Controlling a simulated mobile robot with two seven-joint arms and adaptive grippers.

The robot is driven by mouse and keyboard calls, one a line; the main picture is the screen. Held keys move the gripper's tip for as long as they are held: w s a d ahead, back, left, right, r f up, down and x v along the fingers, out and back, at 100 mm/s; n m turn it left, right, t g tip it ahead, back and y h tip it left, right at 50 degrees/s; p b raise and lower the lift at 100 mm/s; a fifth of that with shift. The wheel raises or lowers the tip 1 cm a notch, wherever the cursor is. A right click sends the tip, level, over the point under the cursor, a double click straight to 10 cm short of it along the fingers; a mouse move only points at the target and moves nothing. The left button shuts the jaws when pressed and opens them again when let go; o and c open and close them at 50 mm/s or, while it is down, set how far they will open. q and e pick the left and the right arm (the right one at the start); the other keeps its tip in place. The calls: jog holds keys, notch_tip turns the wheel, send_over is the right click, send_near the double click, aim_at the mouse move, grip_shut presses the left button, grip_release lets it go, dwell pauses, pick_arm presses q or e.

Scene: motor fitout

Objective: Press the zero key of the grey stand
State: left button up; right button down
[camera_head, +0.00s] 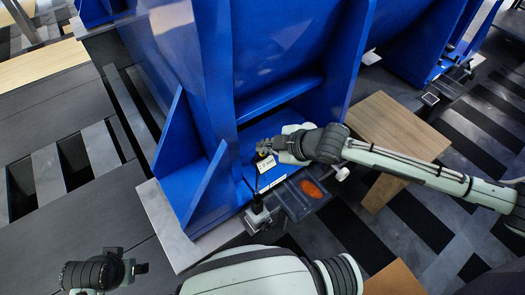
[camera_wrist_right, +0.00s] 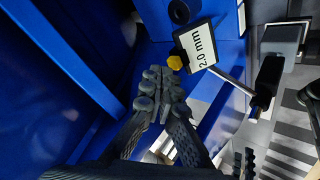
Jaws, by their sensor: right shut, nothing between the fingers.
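The grey stand (camera_wrist_right: 282,40) is at the upper right of the wrist view, with a dark clamp and a rod. The rod runs to a white display (camera_wrist_right: 201,46) reading "2.0 mm". A yellow key (camera_wrist_right: 175,62) sits at the display's near edge. The display shows in the head view (camera_head: 266,164) against the blue frame. My right gripper (camera_wrist_right: 160,84) is shut and empty, its tips just short of the yellow key, apparently not touching it. In the head view my right gripper (camera_head: 268,148) is just above the display. My left gripper (camera_head: 128,264) is at lower left, away from the stand; its jaw state is unclear.
The large blue motor frame (camera_head: 285,50) rises behind the display, with ribs close to my right gripper. A dark tray with an orange patch (camera_head: 311,188) lies right of the stand. A wooden block (camera_head: 395,125) is farther right.

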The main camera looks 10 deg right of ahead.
jog(key=shift+f, duration=0.45)
dwell(0.5)
jog(key=shift+r+p, duration=0.9)
jog(key=shift+p, duration=0.2)
notch_tip(320, 180, up, 3)
jog(key=shift+f+p, duration=0.2)
jog(key=shift+p, duration=1.05)
notch_tip(320, 180, up, 2)
jog(key=shift+r, duration=0.2)
